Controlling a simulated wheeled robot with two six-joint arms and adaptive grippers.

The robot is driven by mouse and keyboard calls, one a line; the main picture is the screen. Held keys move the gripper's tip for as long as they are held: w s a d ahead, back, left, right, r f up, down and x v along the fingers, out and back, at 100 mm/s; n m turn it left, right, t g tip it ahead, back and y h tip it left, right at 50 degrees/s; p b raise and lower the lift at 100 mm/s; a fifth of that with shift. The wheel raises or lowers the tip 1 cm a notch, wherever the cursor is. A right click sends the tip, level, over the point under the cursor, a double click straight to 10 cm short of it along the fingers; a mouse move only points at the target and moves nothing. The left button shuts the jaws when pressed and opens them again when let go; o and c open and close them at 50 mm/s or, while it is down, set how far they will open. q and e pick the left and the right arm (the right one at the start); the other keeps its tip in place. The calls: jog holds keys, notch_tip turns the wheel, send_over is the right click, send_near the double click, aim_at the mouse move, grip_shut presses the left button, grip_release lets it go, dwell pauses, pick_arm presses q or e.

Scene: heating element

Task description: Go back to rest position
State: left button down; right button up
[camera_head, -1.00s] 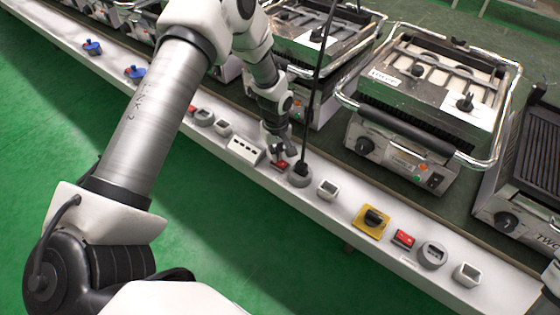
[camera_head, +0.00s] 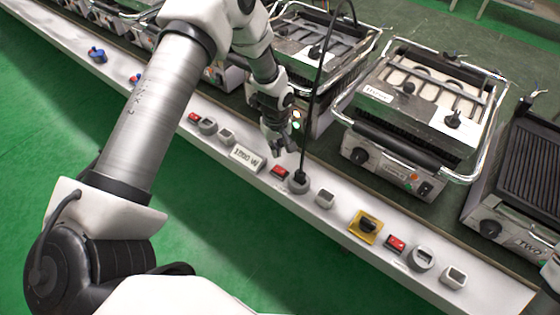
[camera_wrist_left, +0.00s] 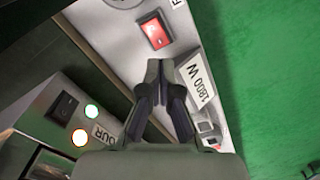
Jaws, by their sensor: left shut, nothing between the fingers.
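My left gripper (camera_head: 275,152) hangs shut and empty just above the white control ledge (camera_head: 200,150). A red rocker switch (camera_head: 280,172) lies just past its fingertips, apart from them. In the left wrist view the closed fingers (camera_wrist_left: 166,66) point at the same switch (camera_wrist_left: 155,32), which looks brightly lit. A display (camera_head: 246,158) beside it reads "1800 W", also legible in the left wrist view (camera_wrist_left: 203,85). A black cable plug (camera_head: 299,180) sits in the round grey socket right of the switch. My right gripper is not in view.
Contact grills stand along the bench behind the ledge, one close behind my left gripper (camera_head: 318,45) and another to its right (camera_head: 420,100). A black cable (camera_head: 318,90) rises beside the gripper. A yellow-plated rotary switch (camera_head: 366,226) is further right. Green floor lies in front.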

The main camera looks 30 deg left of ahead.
pick_arm(q)
jog(key=shift+r, duration=0.15)
dwell(0.3)
jog(key=shift+s+f, duration=0.2)
jog(key=s+d+f+m, duration=0.2)
jog(key=s+m, duration=0.1)
jog(key=s, duration=0.6)
jog(key=s+d+f+m, duration=0.2)
jog(key=s+d+m, duration=0.1)
jog(key=s, duration=0.6)
jog(key=s+d+f+m+p, duration=0.1)
jog(key=s+d+f+m, duration=0.1)
jog(key=s, duration=0.7)
jog(key=d+m, duration=0.1)
jog(key=m, duration=0.1)
jog(key=shift+s+d+m, duration=0.25)
jog(key=shift+s+m, duration=0.05)
jog(key=shift+s, duration=0.1)
